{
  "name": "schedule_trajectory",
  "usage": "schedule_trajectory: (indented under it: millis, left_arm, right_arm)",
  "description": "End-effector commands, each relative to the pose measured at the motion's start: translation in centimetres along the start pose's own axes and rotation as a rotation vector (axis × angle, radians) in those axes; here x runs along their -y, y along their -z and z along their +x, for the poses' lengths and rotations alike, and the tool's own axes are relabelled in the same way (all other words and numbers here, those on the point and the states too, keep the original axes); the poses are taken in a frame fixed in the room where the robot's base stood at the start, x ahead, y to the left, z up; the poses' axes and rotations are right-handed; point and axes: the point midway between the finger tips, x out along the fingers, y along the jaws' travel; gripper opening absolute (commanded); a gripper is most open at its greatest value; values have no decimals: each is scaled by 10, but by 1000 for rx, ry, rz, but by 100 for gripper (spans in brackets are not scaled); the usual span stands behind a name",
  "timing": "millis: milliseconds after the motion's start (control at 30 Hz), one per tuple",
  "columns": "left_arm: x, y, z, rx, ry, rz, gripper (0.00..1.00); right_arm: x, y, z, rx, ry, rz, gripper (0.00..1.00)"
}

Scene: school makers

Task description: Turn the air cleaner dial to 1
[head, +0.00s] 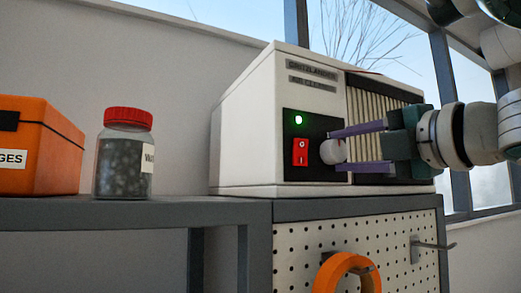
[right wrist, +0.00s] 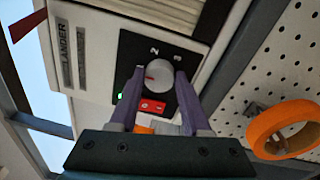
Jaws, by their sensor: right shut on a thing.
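The air cleaner (head: 245,130) is a white box on the grey shelf, with a black control panel on its front. Its round white dial (head: 329,152) sits on the panel, right of a red switch (head: 300,152). A green light (head: 298,119) glows above the switch. My right gripper (head: 335,151) has its two purple fingers shut on the dial, one on each side. In the right wrist view the dial (right wrist: 159,76) lies between the fingertips, with numerals 2 and 3 on the panel beside it. A finger partly covers the panel, and the dial's exact setting is unclear.
A red-lidded jar (head: 124,160) and an orange box (head: 35,140) stand left on the shelf (head: 130,213). Below the cleaner is a pegboard (head: 300,235) with a hook (head: 430,245) and an orange ring (head: 325,275). Windows are behind.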

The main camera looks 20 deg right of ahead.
Motion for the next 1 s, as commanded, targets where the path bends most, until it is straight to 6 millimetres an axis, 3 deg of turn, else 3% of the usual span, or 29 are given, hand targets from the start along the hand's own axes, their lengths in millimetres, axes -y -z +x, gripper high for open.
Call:
schedule_trajectory:
  millis: [467,500,767,1000]
  left_arm:
    - [0,0,0,0,0,0,98]
    - [0,0,0,0,0,0,98]
    - [0,0,0,0,0,0,98]
    - [0,0,0,0,0,0,98]
  right_arm:
    - [1,0,0,0,2,-16,0]
    - [1,0,0,0,1,-16,50]
    - [0,0,0,-1,1,-14,78]
    - [0,0,0,-1,0,-14,78]
